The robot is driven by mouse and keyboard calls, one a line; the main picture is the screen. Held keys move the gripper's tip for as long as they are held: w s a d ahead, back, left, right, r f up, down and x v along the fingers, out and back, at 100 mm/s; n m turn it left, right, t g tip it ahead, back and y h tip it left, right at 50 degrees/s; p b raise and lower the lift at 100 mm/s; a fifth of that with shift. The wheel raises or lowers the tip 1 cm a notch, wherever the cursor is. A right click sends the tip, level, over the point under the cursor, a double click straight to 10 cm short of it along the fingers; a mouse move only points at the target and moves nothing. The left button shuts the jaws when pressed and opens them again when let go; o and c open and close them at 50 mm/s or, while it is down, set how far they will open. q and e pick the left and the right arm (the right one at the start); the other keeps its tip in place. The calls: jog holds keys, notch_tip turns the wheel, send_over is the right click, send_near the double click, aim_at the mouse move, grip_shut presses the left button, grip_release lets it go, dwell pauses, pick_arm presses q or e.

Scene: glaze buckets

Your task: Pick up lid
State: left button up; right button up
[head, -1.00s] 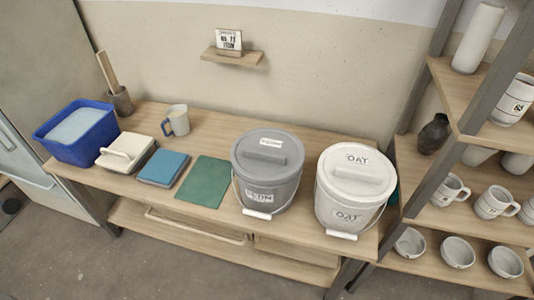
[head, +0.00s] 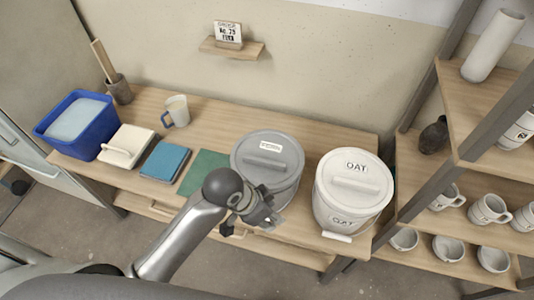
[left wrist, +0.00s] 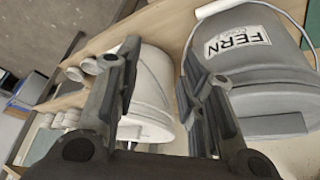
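A grey lid (head: 268,150) with a raised bar handle lies on the grey bucket (head: 293,188) in the head view. A white lid (head: 356,168) marked OAT lies on the white bucket (head: 326,208) to its right. My left gripper (head: 264,217) is in front of the grey bucket, below its lid in the picture, and hides part of the bucket. In the left wrist view its two fingers (left wrist: 160,62) are apart with nothing held. The grey bucket (left wrist: 250,75), labelled FERN, is beside the right finger; the white bucket (left wrist: 150,90) shows between the fingers. My right gripper is not in view.
A shelf (head: 450,220) with cups and bowls stands at the right.

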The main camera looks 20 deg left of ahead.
pick_arm(q)
notch_tip(320, 180, up, 3)
jog(key=w+d+m, duration=0.2)
jog(key=w+m, duration=0.1)
notch_tip(320, 180, up, 10)
jog(key=m+g+y, duration=0.3)
jog(key=m+y, duration=0.1)
jog(key=m, duration=0.3)
send_over(264, 160)
jog(key=f, duration=0.3)
jog(key=f+p, duration=0.1)
jog(key=f, duration=0.1)
jog(key=shift+s+a+f, duration=0.1)
jog(key=shift+s+f, duration=0.15)
jog(key=shift+s, duration=0.1)
jog(key=f, duration=0.1)
jog(key=f+p, duration=0.1)
jog(key=f, duration=0.2)
jog(key=shift+w+f+p, duration=0.1)
jog(key=shift+w+p, duration=0.15)
jog(key=shift+p, duration=0.15)
jog(key=shift+f, duration=0.55)
pick_arm(e)
jog(key=r, duration=0.3)
jog(key=shift+w+a, duration=0.15)
jog(key=shift+w, duration=0.15)
pick_arm(q)
jog(key=shift+f, duration=0.25)
pick_arm(e)
jog(key=shift+r, duration=0.3)
